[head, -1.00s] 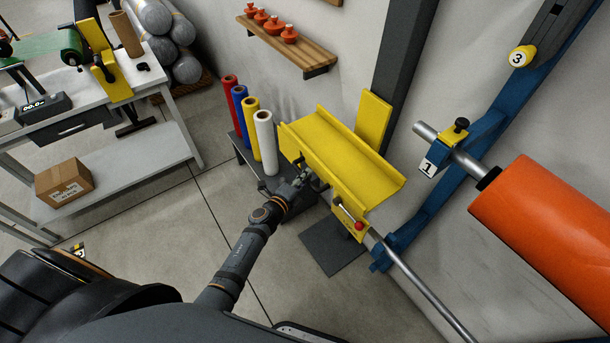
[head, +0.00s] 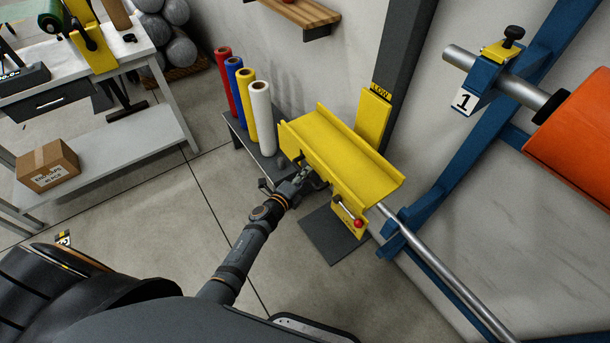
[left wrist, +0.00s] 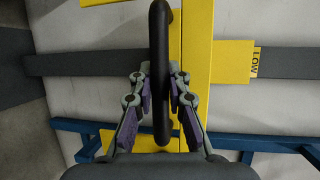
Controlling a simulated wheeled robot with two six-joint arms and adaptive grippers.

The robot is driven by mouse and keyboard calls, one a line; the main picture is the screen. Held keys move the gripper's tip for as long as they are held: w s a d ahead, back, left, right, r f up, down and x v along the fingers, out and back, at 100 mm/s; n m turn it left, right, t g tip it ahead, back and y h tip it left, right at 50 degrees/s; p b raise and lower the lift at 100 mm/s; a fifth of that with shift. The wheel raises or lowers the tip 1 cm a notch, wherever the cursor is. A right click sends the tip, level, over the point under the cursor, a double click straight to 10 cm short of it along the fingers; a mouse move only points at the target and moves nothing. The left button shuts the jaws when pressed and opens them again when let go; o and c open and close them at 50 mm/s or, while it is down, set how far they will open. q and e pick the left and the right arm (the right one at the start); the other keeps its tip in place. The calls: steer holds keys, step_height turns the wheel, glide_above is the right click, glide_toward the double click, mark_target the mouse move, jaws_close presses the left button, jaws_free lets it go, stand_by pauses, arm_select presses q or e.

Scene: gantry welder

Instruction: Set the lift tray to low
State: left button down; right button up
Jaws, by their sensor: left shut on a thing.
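The yellow lift tray (head: 345,150) is a long channel on a dark column (head: 405,70). Its yellow back plate (head: 373,122) rises behind it, and a yellow LOW label (head: 380,92) shows at that plate's top edge. The label also shows in the left wrist view (left wrist: 256,62). My left gripper (head: 318,180) is at the tray's near side. In the left wrist view its fingers (left wrist: 160,100) are shut on a black bar handle (left wrist: 160,40). A red-knobbed lever (head: 358,223) sits below the tray's right end. My right gripper is out of view.
Several upright rolls, the white one (head: 260,118) nearest, stand on a dark low stand left of the tray. A blue rack (head: 450,190) with an orange roll (head: 580,130) and a steel bar (head: 440,265) is at the right. A dark floor plate (head: 335,235) lies below.

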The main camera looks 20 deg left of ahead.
arm_select(q)
steer(key=shift+s+f, duration=0.25)
steer(key=shift+f, duration=0.25)
steer(key=c, duration=1.3)
jaws_free()
steer(key=shift+w+r, duration=0.1)
steer(key=shift+r, duration=0.1)
steer(key=v, duration=1.2)
